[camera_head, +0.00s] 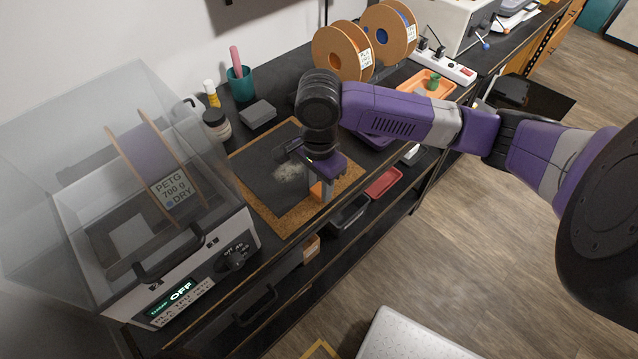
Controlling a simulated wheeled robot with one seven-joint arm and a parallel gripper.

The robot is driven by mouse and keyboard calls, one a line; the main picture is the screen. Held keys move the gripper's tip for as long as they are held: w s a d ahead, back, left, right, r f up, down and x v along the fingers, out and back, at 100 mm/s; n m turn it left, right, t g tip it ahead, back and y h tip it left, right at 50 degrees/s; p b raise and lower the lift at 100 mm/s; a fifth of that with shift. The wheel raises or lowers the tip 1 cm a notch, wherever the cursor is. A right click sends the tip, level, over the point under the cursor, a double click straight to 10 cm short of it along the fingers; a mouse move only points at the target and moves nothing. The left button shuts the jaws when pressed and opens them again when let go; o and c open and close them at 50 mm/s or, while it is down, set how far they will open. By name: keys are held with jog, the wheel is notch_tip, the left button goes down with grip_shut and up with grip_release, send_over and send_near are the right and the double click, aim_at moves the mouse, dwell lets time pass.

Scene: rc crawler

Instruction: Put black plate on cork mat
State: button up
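The black plate (262,190) is a flat dark square with a pale, whitish patch in its middle. It lies over the cork mat (291,224) on the bench, with brown cork showing along its near and right sides. My gripper (320,196) points down at the plate's right side. Its fingers overlap the plate's right edge and the cork in this view. The arm hides the far right part of the plate and mat. I cannot tell whether the fingers touch the plate or how far apart they are.
A clear-lidded filament dryer (150,215) stands left of the mat. A jar (216,125), a grey block (258,114) and a teal cup (240,84) are behind it. Spools (343,50) stand farther back.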

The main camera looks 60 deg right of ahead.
jog(key=o, duration=0.4)
jog(key=shift+c, duration=0.2)
notch_tip(320, 180, up, 12)
jog(key=shift+r, duration=0.15)
jog(key=shift+s, duration=0.1)
dwell(0.6)
